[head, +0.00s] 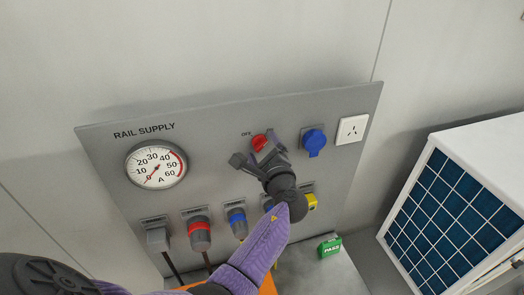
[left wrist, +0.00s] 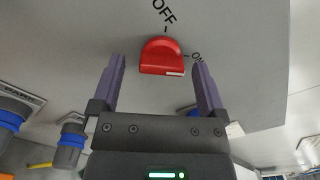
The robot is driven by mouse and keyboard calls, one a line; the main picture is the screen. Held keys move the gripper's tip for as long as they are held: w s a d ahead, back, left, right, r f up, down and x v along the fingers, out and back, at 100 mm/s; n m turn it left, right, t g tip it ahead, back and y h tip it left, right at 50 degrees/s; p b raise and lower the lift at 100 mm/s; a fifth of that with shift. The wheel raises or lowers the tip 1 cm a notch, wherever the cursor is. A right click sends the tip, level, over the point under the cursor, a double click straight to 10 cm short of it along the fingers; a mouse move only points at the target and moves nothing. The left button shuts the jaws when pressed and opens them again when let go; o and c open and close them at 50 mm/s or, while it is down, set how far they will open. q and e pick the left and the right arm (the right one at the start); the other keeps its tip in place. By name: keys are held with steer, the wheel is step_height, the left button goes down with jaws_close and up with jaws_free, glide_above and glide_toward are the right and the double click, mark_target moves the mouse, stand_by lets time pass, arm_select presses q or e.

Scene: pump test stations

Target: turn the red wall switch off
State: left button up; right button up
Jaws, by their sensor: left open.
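The red wall switch (head: 259,142) is on the grey panel (head: 215,150), under a small printed label. In the left wrist view the red switch (left wrist: 162,55) is close, with "OFF" printed above it and "ON" to its right. A short white mark shows at its lower right edge; I cannot tell clearly which label it is set to. My left gripper (head: 256,151) is open in front of the switch. In the left wrist view its two fingers (left wrist: 158,68) stand on either side of the red switch, with visible gaps. My right gripper is not in view.
A round gauge (head: 156,165) sits left on the panel. A blue socket (head: 314,141) and white outlet (head: 352,129) are right of the switch. Plugs, including a red one (head: 199,233), line the bottom. A green box (head: 330,247) and white unit (head: 465,190) stand at right.

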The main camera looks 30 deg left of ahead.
arm_select(q)
steer(key=shift+w+a+r, duration=0.1)
steer(key=shift+a+r, duration=0.05)
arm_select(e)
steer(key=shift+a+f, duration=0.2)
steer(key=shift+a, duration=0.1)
